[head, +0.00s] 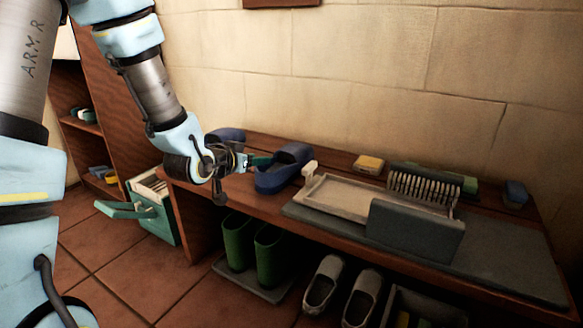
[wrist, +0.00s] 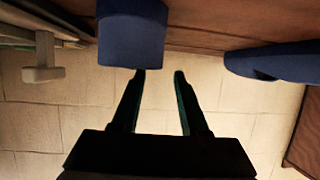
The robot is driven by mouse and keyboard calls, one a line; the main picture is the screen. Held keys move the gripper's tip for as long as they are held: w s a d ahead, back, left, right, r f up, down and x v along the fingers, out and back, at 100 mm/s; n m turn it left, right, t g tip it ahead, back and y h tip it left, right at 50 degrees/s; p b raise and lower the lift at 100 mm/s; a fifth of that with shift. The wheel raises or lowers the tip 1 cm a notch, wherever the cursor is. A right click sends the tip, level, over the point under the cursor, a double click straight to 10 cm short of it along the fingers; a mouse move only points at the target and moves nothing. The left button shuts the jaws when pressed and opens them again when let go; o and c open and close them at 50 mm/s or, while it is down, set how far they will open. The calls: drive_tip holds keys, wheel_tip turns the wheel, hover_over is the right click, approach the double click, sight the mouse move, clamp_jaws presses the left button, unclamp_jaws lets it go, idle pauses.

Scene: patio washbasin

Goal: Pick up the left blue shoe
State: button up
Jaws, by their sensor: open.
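Two blue shoes stand on the wooden bench. One blue shoe (head: 284,169) is just right of my gripper in the head view; its end shows close beyond the fingertips in the wrist view (wrist: 132,38). The other blue shoe (head: 225,135) is at the bench's left end, partly hidden behind my gripper; it shows at the right of the wrist view (wrist: 275,61). My gripper (wrist: 159,73) is open with nothing between its fingers. In the head view the gripper (head: 262,160) reaches toward the nearer shoe; I cannot tell whether it touches.
A white object (head: 309,171) stands right beside the nearer shoe, then a pale tray (head: 338,198) and a dish rack (head: 425,187). The stone wall (head: 340,75) is close behind the bench (head: 240,186). Green boots (head: 238,243) and pale shoes (head: 324,284) stand below.

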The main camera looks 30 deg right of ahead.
sight(287, 160)
drive_tip(key=b+x, duration=0.2)
drive_tip(key=x, duration=0.3)
drive_tip(key=shift+d+f+b, duration=0.25)
drive_tip(key=shift+f+b, duration=0.05)
drive_tip(key=shift+b, duration=0.1)
drive_tip(key=shift+w+d, duration=0.2)
drive_tip(key=shift+c, duration=0.2)
clamp_jaws()
idle(0.7)
